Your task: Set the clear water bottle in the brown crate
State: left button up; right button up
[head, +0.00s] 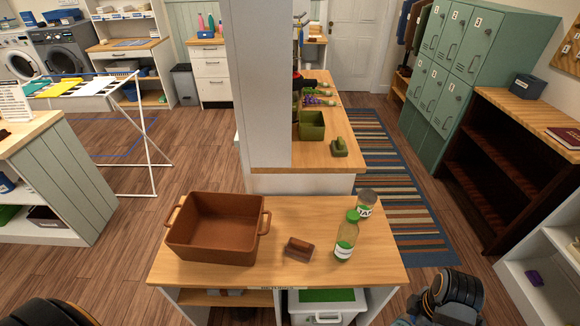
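The brown crate (205,252) stands on the left part of the wooden table, with a handle at each side. It is open at the top and looks empty. The clear bottle (347,238), with a green cap and a white and green label, stands upright on the right part of the table, apart from the crate. Only dark parts of my two arms show, at the bottom left and bottom right corners. Neither gripper is in view, so I cannot see what they hold.
A small brown block-like object (298,249) lies between crate and bottle. A clear labelled jar (366,204) stands close behind the bottle. The wooden table (300,215) has free room around them. A white pillar (257,90) and a counter with an olive crate (312,132) stand behind.

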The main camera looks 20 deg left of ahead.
aim_at(240, 237)
jog(key=l+u, duration=0.2)
jog(key=l, duration=0.55)
jog(key=u, duration=1.65)
